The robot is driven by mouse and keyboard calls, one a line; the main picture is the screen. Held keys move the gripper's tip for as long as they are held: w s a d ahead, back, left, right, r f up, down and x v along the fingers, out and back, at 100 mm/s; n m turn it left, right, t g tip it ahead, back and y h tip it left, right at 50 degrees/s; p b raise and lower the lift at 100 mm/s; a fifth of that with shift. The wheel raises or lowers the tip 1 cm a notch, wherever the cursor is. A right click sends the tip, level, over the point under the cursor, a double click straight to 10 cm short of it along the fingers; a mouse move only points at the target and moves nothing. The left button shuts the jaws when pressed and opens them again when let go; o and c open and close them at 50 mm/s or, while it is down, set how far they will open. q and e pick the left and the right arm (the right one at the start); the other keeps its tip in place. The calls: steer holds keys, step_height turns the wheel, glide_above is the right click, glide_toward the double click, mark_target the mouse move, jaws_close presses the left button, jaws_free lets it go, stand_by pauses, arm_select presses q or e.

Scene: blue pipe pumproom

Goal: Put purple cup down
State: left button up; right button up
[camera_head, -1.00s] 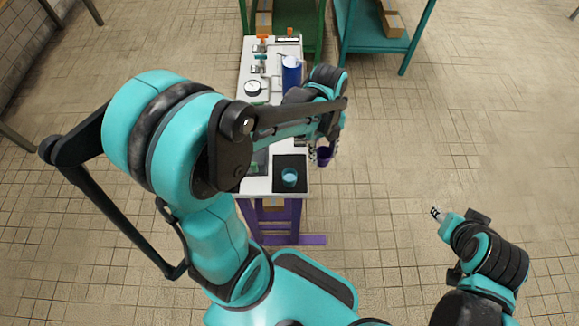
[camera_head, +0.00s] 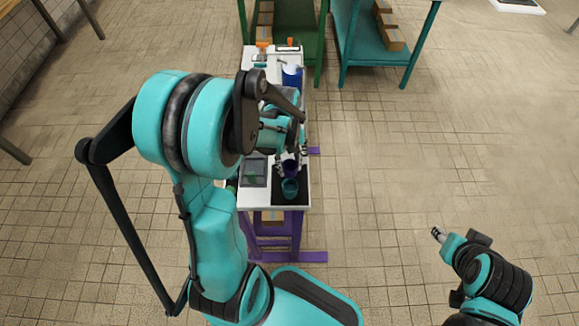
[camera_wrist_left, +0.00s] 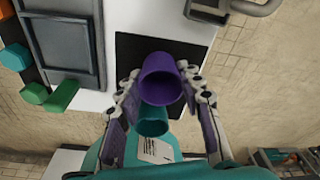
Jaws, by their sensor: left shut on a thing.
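The purple cup (camera_head: 290,167) is between the fingers of my left gripper (camera_head: 285,162), which is shut on it. In the left wrist view the purple cup (camera_wrist_left: 160,82) shows its open mouth between the two fingers (camera_wrist_left: 163,92). It appears over the black mat (camera_head: 279,201); whether it touches the mat cannot be told. A teal cup (camera_head: 290,188) stands on the mat just in front of it. In the wrist view the teal cup (camera_wrist_left: 153,121) is partly hidden by the purple cup. My right gripper (camera_head: 438,232) is off to the right, away from the table; its jaws are too small to read.
The white table (camera_head: 304,199) carries a grey tray (camera_head: 253,172) left of the mat and a blue cylinder (camera_head: 292,76) farther back. A green shelf (camera_head: 322,45) and a teal shelf (camera_head: 345,50) stand behind. The floor to the right is clear.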

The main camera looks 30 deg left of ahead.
arm_select(q)
steer(key=shift+r, duration=0.1)
steer(key=shift+s, duration=0.1)
steer(key=o, duration=0.7)
steer(key=shift+f, duration=0.25)
steer(key=o, duration=0.5)
steer(key=shift+c, duration=0.2)
steer(key=shift+r, duration=0.1)
steer(key=shift+r, duration=0.1)
